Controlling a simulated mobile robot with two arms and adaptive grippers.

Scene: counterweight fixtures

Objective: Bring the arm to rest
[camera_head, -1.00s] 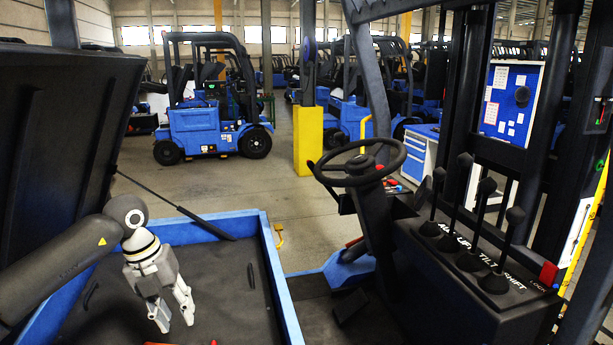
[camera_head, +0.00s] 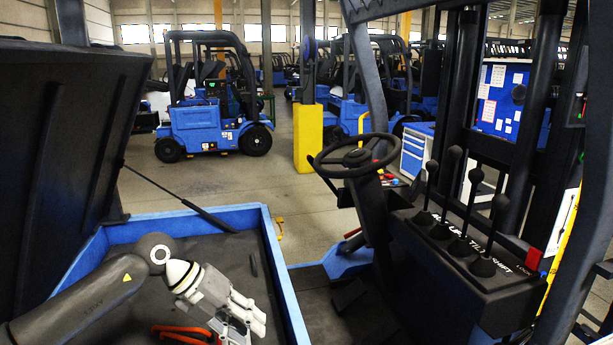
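My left arm comes in from the lower left over the open blue-rimmed compartment (camera_head: 268,238). My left gripper (camera_head: 250,328), light grey with a white and dark banded wrist, points toward the lower right above the dark compartment floor. Its fingers look apart, and I see nothing held between them. Their lower part is near the bottom edge of the view. An orange-red object (camera_head: 180,331) lies partly behind the arm and gripper at the bottom, and its full shape is hidden. My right gripper is not in view.
A raised dark cover (camera_head: 75,130) stands at the left, with a thin strut (camera_head: 180,198). A steering wheel (camera_head: 356,155) and a black console with several levers (camera_head: 455,255) stand at the right. A blue forklift (camera_head: 212,125) is parked behind. The compartment's back right floor looks mostly clear.

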